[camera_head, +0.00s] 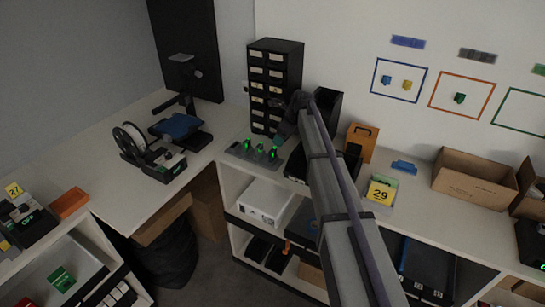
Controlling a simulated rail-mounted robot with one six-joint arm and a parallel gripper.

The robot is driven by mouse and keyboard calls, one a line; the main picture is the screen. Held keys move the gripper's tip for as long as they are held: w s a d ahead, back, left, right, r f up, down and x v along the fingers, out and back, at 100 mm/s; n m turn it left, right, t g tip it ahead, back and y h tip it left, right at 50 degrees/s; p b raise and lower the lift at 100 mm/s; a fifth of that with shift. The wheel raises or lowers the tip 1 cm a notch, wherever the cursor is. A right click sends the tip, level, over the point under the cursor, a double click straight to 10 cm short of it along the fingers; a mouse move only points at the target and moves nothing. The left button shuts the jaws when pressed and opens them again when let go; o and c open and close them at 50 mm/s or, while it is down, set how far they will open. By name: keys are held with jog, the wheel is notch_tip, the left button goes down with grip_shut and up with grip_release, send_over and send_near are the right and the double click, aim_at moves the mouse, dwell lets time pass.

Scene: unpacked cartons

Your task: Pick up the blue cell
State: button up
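A grey dock (238,150) with several small upright pieces and green lights stands on the counter corner. The pieces are too small and dark for me to tell whether one is a blue cell. A flat blue piece (404,167) lies on the right counter; I cannot tell whether it is a cell. My arm reaches from the lower right to the dock. My gripper (281,138) is at the dock's right side, close to its rightmost piece. Its fingers are dark and small here, so I cannot tell whether they are open, shut or touching anything.
A black drawer cabinet (275,62) stands just behind the dock. A 3D printer (181,127) and a spool holder (150,160) are to the left. An orange box (361,142), a yellow "29" card (381,193) and open cartons (474,180) stand to the right.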

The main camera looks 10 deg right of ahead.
aim_at(274, 150)
jog(key=b+x, duration=0.5)
jog(key=shift+f, duration=0.4)
jog(key=shift+a+f, duration=0.1)
jog(key=shift+a, duration=0.05)
jog(key=b+x, duration=0.5)
jog(key=shift+w+a, duration=0.1)
jog(key=shift+r, duration=0.25)
jog(key=shift+c, duration=0.3)
jog(key=c, duration=1)
